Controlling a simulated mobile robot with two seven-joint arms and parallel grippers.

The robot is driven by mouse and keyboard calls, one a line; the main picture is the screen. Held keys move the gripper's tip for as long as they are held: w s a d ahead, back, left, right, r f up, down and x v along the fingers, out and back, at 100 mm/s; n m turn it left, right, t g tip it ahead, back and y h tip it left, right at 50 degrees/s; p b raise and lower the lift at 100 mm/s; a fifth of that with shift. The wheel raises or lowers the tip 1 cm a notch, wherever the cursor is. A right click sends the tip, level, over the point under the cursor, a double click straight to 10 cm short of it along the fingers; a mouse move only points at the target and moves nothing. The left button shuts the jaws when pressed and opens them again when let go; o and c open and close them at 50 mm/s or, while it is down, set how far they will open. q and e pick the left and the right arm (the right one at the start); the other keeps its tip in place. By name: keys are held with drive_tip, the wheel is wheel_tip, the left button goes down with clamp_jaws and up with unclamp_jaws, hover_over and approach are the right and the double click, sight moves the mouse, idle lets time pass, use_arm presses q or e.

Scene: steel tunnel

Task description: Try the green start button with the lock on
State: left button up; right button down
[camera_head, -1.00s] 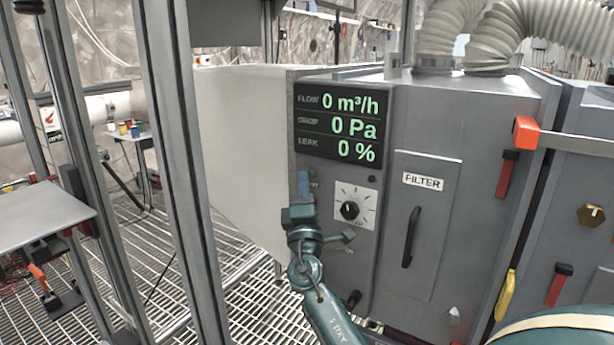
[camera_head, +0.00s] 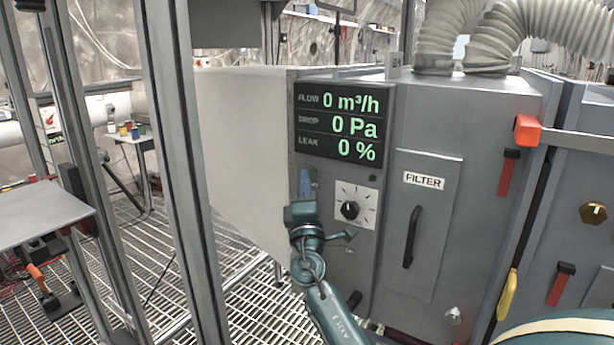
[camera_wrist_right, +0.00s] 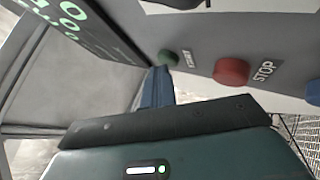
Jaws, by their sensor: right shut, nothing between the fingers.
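In the right wrist view a green button (camera_wrist_right: 168,57) labelled START sits on the grey panel. The blue fingers of my right gripper (camera_wrist_right: 159,78) are shut and empty, with their tips right at the button's lower edge; I cannot tell whether they touch it. In the head view this gripper (camera_head: 306,182) is at the cabinet front (camera_head: 385,100), below the display (camera_head: 337,124) and left of the dial (camera_head: 350,210). It hides the green button there. The display reads 0 m³/h, 0 Pa and 0 %. I cannot make out a lock for certain. My left gripper is not in view.
A red STOP button (camera_wrist_right: 231,71) is right of the green one. The filter door (camera_head: 420,225) has a black handle. An orange-ended bar (camera_head: 527,130) and red handles are farther right. Metal posts (camera_head: 180,150) stand left, above a grating floor (camera_head: 250,310).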

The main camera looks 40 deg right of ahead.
drive_tip(key=shift+s+a, duration=0.15)
drive_tip(key=s+a, duration=0.2)
drive_tip(key=a, duration=0.3)
drive_tip(key=shift+s+a+b, duration=0.2)
drive_tip(key=shift+a+b, duration=0.1)
drive_tip(key=shift+a, duration=0.05)
idle(0.3)
idle(0.6)
